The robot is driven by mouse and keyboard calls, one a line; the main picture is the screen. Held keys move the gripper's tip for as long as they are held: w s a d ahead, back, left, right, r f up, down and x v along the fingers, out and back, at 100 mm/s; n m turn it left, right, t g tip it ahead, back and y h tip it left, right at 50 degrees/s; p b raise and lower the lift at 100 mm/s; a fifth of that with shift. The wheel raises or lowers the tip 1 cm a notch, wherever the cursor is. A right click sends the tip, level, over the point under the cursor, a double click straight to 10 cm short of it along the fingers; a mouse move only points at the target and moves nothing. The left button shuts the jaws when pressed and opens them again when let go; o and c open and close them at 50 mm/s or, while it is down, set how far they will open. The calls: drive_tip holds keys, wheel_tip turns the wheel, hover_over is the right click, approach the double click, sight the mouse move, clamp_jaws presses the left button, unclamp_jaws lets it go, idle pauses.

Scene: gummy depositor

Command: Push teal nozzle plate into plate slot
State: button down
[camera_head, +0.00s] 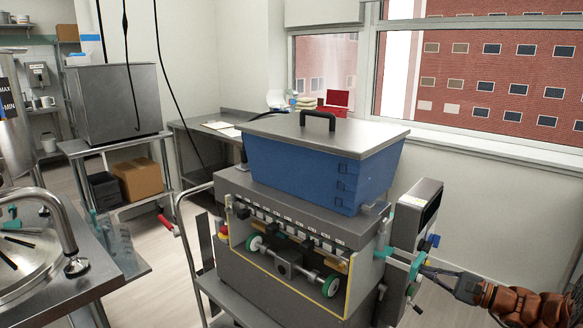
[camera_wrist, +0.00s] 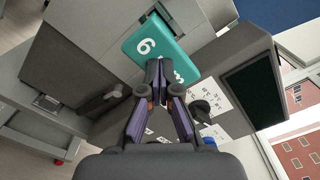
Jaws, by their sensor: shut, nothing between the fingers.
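The teal nozzle plate (camera_wrist: 168,42), with a white 6 and part of more lettering on its face, sticks out of the plate slot (camera_wrist: 151,14) in the machine's grey side. Its far end is hidden inside. In the head view the teal plate (camera_head: 417,266) shows at the machine's right side. My gripper (camera_wrist: 159,66) is shut and empty, its fingertips at the plate's near edge; whether they touch I cannot tell. In the head view my gripper (camera_head: 428,271) reaches in from the lower right.
The depositor (camera_head: 232,192) carries a blue hopper (camera_head: 300,168) with a grey lid. A control box (camera_head: 418,212) stands above the plate, and its dark screen (camera_wrist: 251,93) is right of my gripper. A black knob (camera_wrist: 200,110) is close to my right finger. A window wall is behind.

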drive_tip(key=shift+x, duration=1.1)
drive_tip(key=shift+v, duration=8.05)
drive_tip(key=s+a+r+n+g+y, duration=0.1)
drive_tip(key=a+r+n+g, duration=0.15)
drive_tip(key=a, duration=0.65)
drive_tip(key=s+a+r+n+g, duration=0.1)
drive_tip(key=a+r+n+g, duration=0.2)
drive_tip(key=a, duration=0.5)
drive_tip(key=s+a+r+n+g+h+p, duration=0.25)
drive_tip(key=s+a+g, duration=0.5)
drive_tip(key=a, duration=0.55)
drive_tip(key=s+a+f+n+g+h+p, duration=0.1)
drive_tip(key=s+a+n+h, duration=0.15)
drive_tip(key=s, duration=0.45)
drive_tip(key=s+a+n+g+h, duration=0.1)
drive_tip(key=s+a+n+h, duration=0.15)
drive_tip(key=s, duration=0.35)
drive_tip(key=s+d+n+h+p, duration=0.1)
drive_tip(key=s+d+h, duration=0.2)
drive_tip(key=s, duration=0.2)
drive_tip(key=s+d+n+t+h, duration=0.1)
drive_tip(key=s+d+h, duration=0.2)
drive_tip(key=s, duration=0.3)
drive_tip(key=shift+s+d+n+h+p, duration=0.3)
drive_tip(key=shift+n+h+p, duration=0.1)
drive_tip(key=shift+h, duration=0.15)
